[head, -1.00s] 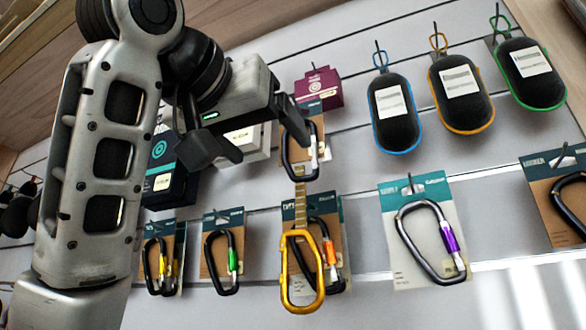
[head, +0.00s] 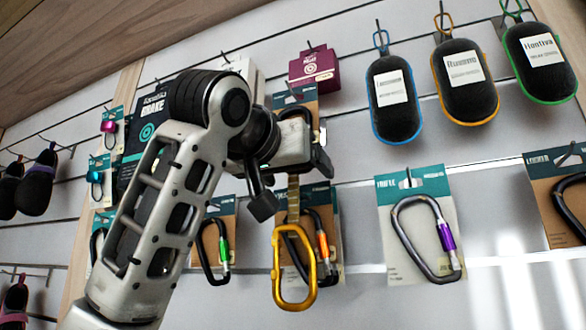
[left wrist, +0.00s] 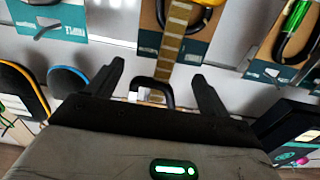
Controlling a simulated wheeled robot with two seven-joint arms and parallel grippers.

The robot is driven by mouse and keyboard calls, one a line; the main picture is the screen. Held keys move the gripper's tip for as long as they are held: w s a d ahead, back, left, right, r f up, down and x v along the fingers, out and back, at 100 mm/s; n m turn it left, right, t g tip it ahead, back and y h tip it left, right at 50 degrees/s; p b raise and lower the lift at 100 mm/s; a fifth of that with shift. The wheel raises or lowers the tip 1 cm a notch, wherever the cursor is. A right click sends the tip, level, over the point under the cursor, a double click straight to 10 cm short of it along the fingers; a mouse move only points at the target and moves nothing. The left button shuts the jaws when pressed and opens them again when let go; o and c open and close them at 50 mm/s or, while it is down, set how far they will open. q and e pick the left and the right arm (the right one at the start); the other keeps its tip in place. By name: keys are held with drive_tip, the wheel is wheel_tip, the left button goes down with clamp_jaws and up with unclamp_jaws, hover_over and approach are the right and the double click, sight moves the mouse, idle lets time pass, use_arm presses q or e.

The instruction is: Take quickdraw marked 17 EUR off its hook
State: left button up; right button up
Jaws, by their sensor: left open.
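A quickdraw hangs among the carded carabiners. It has a yellow lower carabiner (head: 277,262), a tan striped sling (head: 293,200) and a dark upper carabiner with a pale gate. I cannot read a price on it. My left gripper (head: 292,184) is open in front of its upper part and hides the upper carabiner and hook in the head view. In the left wrist view, the open gripper (left wrist: 158,71) has the sling (left wrist: 174,45) ahead of it and the dark carabiner's end between its fingers, not gripped. My right gripper is out of view.
A carded carabiner with a green gate (head: 224,252) hangs left of the quickdraw, and one with a purple gate (head: 446,236) hangs right. Behind the quickdraw is a carded orange-gated carabiner (head: 323,245). Black pouches (head: 392,122) hang upper right; a purple box (head: 314,71) hangs above.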

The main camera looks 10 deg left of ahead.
use_arm(q)
drive_tip(key=c, duration=1.1)
drive_tip(key=shift+r, duration=0.1)
drive_tip(key=shift+r, duration=0.25)
drive_tip(key=shift+s, duration=0.25)
drive_tip(key=shift+s+a+r, duration=0.1)
drive_tip(key=shift+s+r, duration=0.05)
drive_tip(key=shift+s, duration=0.5)
drive_tip(key=shift+s+a+r+b, duration=0.1)
drive_tip(key=shift+s+b, duration=0.2)
drive_tip(key=shift+s, duration=0.2)
drive_tip(key=shift+s+a+r+b, duration=0.1)
drive_tip(key=shift+s+b, duration=0.15)
drive_tip(key=shift+s, duration=0.3)
